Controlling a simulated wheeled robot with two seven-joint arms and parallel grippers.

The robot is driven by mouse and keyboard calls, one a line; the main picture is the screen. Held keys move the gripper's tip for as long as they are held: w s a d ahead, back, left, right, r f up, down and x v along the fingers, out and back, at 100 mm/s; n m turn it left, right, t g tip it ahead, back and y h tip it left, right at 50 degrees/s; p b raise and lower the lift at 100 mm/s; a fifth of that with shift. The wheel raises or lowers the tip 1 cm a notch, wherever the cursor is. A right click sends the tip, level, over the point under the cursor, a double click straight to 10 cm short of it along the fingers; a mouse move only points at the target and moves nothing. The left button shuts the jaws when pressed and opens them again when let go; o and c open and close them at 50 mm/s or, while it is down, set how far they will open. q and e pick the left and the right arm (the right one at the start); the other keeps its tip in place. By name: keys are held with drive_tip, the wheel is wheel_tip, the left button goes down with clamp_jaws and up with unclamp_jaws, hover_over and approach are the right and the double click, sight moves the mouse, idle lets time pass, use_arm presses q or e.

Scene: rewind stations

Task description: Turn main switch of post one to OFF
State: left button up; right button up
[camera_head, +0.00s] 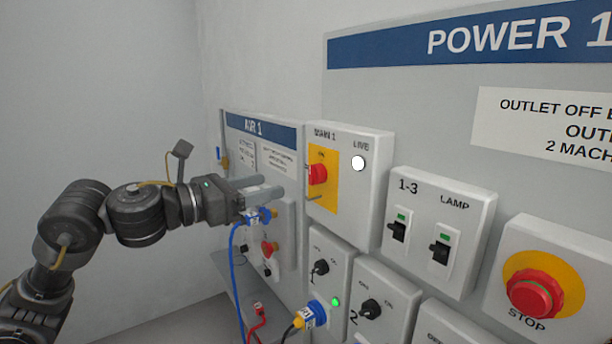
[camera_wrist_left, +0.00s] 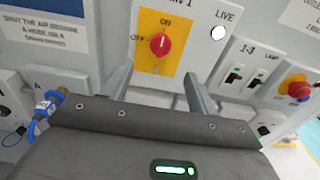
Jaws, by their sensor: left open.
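The main switch (camera_head: 317,174) is a red knob on a yellow plate (camera_head: 329,196) on the grey MAIN 1 box. In the left wrist view the knob (camera_wrist_left: 160,44) has ON printed above it and OFF to its left. Its handle looks roughly upright towards ON, but its exact angle is hard to tell. My left gripper (camera_head: 265,187) is open and empty, to the left of the box and apart from the knob. In the left wrist view its two fingers (camera_wrist_left: 158,70) stand either side below the knob. My right gripper is not in view.
A white LIVE lamp (camera_head: 358,163) sits right of the switch. The 1-3 and LAMP switch box (camera_head: 440,230) and red STOP button (camera_head: 535,292) are further right. Black rotary switches (camera_head: 320,267) sit below. The AIR 1 panel (camera_head: 262,132) with a blue hose (camera_head: 236,270) is behind my gripper.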

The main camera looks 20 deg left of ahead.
sight(310, 176)
use_arm(q)
drive_tip(key=p+x, duration=0.3)
drive_tip(key=x, duration=0.6)
drive_tip(key=shift+w+d+r, duration=0.1)
drive_tip(key=shift+w+d, duration=0.05)
drive_tip(key=shift+w, duration=0.05)
drive_tip(key=shift+w+d, duration=0.35)
drive_tip(key=shift+w, duration=0.1)
